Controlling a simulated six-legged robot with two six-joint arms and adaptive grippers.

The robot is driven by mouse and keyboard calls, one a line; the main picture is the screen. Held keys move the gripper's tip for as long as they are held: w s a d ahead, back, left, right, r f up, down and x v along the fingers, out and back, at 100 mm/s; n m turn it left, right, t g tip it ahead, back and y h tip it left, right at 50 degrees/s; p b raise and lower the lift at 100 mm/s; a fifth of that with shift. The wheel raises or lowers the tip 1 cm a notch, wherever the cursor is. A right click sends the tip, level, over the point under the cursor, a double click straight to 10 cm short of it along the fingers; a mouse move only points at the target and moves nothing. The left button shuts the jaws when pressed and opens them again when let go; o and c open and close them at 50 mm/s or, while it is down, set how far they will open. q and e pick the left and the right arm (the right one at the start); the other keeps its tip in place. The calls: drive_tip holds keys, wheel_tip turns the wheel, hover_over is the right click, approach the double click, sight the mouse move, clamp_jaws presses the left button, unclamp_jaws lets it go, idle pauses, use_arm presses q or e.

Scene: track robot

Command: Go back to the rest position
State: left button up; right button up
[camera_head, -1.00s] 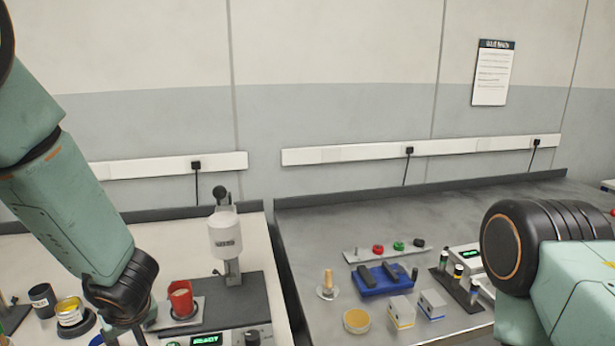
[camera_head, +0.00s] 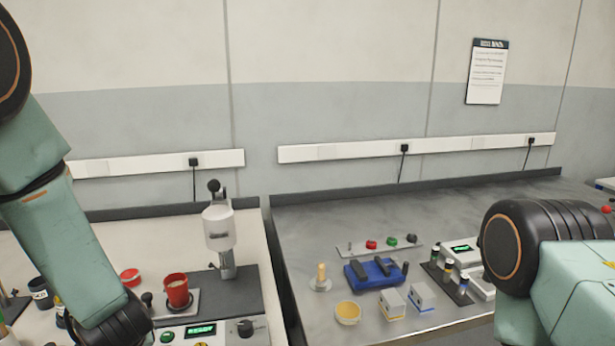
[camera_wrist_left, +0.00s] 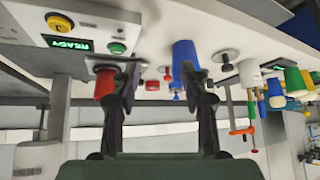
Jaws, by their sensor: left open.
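My left arm (camera_head: 60,240) comes down from the upper left in the head view; its gripper is below the picture there. In the left wrist view, my left gripper (camera_wrist_left: 162,75) is open, with nothing visible between its two dark fingers. That view is turned over, and a red cup (camera_wrist_left: 103,82) and a blue cup (camera_wrist_left: 185,60) show near and behind the fingers. My right arm (camera_head: 545,265) fills the right edge of the head view, and its gripper is out of view.
A red cup (camera_head: 177,290) stands on a machine (camera_head: 220,243) with a lit READY display (camera_head: 200,330). A red round lid (camera_head: 130,277) and dark jars (camera_head: 40,292) stand left.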

use_arm(q)
drive_tip(key=s+d+f+m+g+h+b, duration=0.1)
drive_tip(key=s+d+f+m+g, duration=0.1)
drive_tip(key=s+f, duration=0.6)
drive_tip(key=s+d+f+m+g+h+b, duration=0.2)
drive_tip(key=s+d+f, duration=0.2)
drive_tip(key=s+f, duration=0.4)
drive_tip(key=s+d+f+m+g+h+b, duration=0.1)
drive_tip(key=s+f, duration=0.6)
drive_tip(key=s, duration=0.7)
drive_tip(key=shift+d+f+m+g+h+b, duration=0.45)
drive_tip(key=shift+d+m, duration=0.25)
drive_tip(key=shift+d, duration=0.2)
